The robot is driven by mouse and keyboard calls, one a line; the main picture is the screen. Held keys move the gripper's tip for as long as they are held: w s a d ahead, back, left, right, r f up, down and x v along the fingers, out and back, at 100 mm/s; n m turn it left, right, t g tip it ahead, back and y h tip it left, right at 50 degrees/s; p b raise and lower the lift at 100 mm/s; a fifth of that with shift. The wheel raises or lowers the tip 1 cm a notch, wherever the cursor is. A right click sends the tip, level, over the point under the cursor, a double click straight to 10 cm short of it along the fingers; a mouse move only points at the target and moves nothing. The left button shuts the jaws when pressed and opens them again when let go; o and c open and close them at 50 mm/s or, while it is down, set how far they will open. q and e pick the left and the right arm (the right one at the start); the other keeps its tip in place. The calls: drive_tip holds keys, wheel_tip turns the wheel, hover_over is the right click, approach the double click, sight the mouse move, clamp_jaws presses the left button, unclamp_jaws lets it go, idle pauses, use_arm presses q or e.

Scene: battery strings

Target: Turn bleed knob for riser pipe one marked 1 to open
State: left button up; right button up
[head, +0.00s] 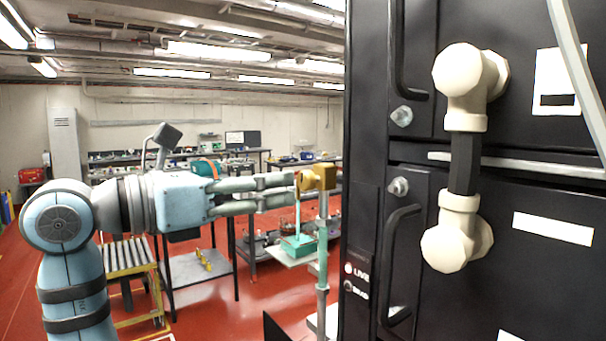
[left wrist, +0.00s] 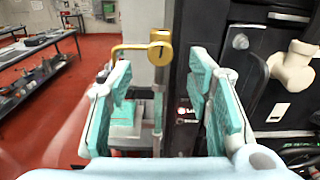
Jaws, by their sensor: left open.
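In the left wrist view my left gripper (left wrist: 160,75) is open, with teal pads either side of the pipe (left wrist: 158,108) and the knob just beyond. I cannot tell whether they touch. My right gripper is not in view.
The black cabinet (head: 365,225) with handles and cream pipe elbows (head: 467,85) stands close on the right. A table (head: 200,270) and workbenches stand behind on the red floor. A yellow-framed roller cart (head: 130,260) is at the lower left.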

sight(302, 181)
use_arm(q)
drive_tip(key=p+x, duration=0.1)
drive_tip(key=x, duration=0.6)
drive_tip(key=shift+c, duration=0.6)
